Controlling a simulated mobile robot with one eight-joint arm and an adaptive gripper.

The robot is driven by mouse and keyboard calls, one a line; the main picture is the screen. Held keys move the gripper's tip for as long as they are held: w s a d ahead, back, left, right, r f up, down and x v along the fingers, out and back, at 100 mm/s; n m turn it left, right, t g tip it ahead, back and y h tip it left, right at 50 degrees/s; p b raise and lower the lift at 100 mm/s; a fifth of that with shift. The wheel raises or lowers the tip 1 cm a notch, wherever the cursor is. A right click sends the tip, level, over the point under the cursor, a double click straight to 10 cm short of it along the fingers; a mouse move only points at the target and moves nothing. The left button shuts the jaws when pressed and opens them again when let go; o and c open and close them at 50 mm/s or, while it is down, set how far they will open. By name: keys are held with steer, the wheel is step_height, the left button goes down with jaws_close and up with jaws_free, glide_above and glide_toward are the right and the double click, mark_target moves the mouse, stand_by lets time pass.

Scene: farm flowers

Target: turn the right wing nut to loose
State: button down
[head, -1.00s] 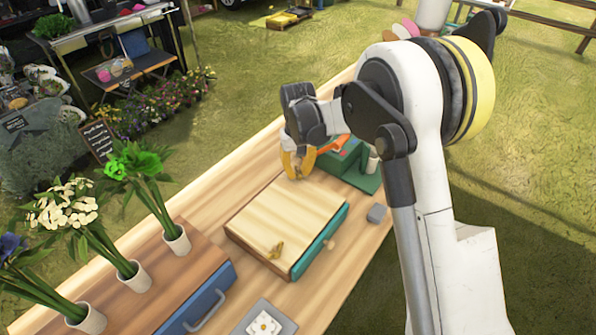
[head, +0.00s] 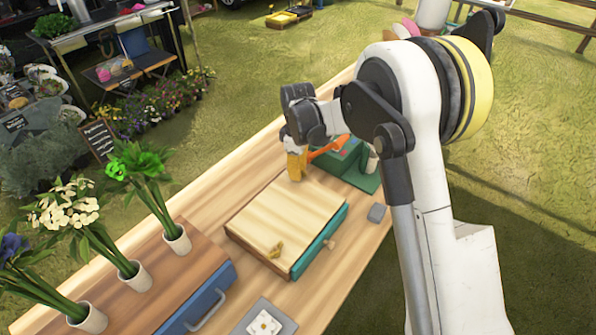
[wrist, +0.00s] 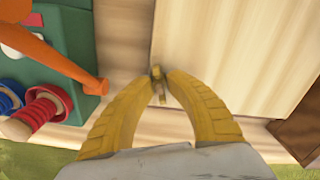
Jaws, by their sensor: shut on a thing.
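My gripper (head: 296,178), with yellow fingers, points down at the far corner of the light wooden box lid (head: 285,214). In the wrist view its fingertips (wrist: 161,88) are closed around a small brass wing nut (wrist: 157,72), the right one. The fingertips hide part of this nut, and in the head view it is hidden. A second brass wing nut (head: 276,250) sits on the near end of the same lid, free of the gripper.
A green box (head: 350,160) with an orange lever (head: 328,147) stands close beyond the gripper; the lever (wrist: 65,62) reaches near the left finger in the wrist view. Potted flowers (head: 177,238) stand at left.

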steer(key=n, duration=1.4)
stand_by(0.5)
steer(key=c, duration=1.3)
jaws_free()
